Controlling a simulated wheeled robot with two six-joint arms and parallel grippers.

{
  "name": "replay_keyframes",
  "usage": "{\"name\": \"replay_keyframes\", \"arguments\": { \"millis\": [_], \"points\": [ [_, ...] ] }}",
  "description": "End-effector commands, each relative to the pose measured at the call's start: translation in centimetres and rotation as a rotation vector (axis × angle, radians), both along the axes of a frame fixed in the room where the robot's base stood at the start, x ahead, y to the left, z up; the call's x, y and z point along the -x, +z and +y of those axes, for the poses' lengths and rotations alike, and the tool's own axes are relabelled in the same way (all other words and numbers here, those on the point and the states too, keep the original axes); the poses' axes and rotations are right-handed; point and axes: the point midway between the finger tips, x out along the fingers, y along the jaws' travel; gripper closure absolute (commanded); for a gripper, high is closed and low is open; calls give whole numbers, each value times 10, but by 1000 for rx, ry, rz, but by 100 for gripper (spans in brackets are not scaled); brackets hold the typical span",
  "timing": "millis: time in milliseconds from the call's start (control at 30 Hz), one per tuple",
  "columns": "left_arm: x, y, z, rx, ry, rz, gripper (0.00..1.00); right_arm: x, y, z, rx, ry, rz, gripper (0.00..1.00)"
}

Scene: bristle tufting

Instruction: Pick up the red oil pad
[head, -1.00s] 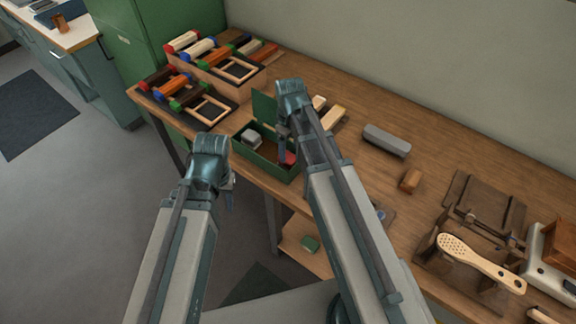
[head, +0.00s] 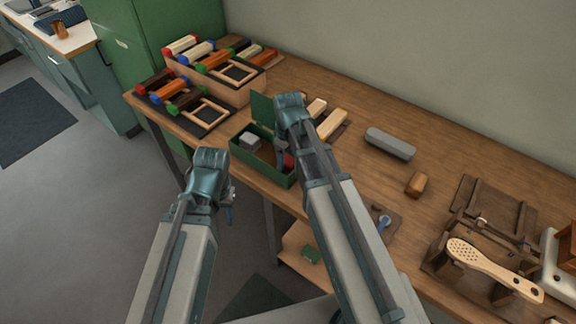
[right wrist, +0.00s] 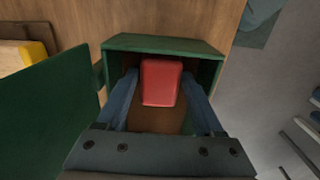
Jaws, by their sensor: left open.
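The red oil pad (right wrist: 160,82) lies inside the green box (right wrist: 165,45), over its brown floor in the right wrist view. In the head view a bit of the red pad (head: 289,162) shows beside my right gripper. My right gripper (right wrist: 160,85) reaches down into the box with its blue fingers apart, one on each side of the pad. A narrow gap shows between the pad and each finger. My left gripper (head: 229,205) is open and empty, in front of the table and to the left of the box.
The green box's raised lid (right wrist: 45,115) stands beside my right gripper. A grey block (head: 249,141) sits in the box's left part. Brush racks (head: 200,117) stand to the left, a grey block (head: 390,143) to the right. A perforated wooden brush (head: 490,268) lies further right.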

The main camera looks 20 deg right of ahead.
Motion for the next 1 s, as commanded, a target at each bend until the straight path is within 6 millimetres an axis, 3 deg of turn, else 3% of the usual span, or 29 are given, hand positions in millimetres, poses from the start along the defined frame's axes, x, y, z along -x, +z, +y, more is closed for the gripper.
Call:
{"name": "replay_keyframes", "arguments": {
  "millis": [33,367,733,1000],
  "points": [
    [0,0,0,0,0,0,54,0,0,0,0,0,0,42],
    [0,0,0,0,0,0,54,0,0,0,0,0,0,99],
    [0,6,0,0,0,0,54,0,6,0,0,0,0,99],
    [0,33,0,0,0,0,54,0,33,0,0,0,0,99]
  ]
}}
